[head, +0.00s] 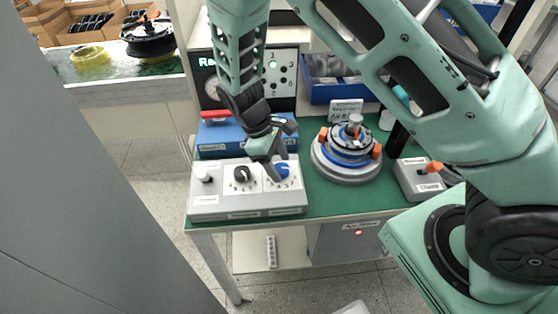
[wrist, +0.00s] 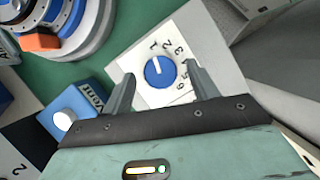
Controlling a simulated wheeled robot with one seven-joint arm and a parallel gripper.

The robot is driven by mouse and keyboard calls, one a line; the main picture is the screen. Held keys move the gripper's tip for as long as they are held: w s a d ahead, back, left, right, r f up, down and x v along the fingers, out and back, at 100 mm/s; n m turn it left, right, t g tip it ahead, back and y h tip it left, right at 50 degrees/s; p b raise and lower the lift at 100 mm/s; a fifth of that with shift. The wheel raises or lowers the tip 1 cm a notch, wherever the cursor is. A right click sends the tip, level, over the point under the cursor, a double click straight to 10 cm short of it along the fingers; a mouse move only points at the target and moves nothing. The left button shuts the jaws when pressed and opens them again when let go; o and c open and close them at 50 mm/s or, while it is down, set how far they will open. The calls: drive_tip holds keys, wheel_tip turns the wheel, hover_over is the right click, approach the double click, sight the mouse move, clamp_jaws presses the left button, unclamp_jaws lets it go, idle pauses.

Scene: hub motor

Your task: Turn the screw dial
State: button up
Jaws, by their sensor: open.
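A blue round dial (head: 282,169) with a white pointer line sits at the right end of a grey control box (head: 215,199). In the wrist view the blue dial (wrist: 159,72) stands on a white face with numbers around it, its line pointing near the 1. My gripper (head: 274,172) is over the dial from above. In the wrist view my gripper (wrist: 158,74) has its two fingers apart on either side of the dial, with gaps visible. A black dial (head: 241,174) is to its left on the same box. The labels are too small to read.
A white knob (head: 203,175) is at the box's left end. A blue box (head: 222,138) stands behind it. A round hub motor (head: 345,170) is to the right, with a small grey box (head: 418,184) bearing an orange lever beyond. Green tabletop (head: 325,203) shows between them.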

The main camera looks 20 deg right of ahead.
drive_tip(key=shift+s+d+f, duration=0.1)
drive_tip(key=shift+f, duration=0.3)
drive_tip(key=shift+c, duration=0.3)
drive_tip(key=c, duration=0.9)
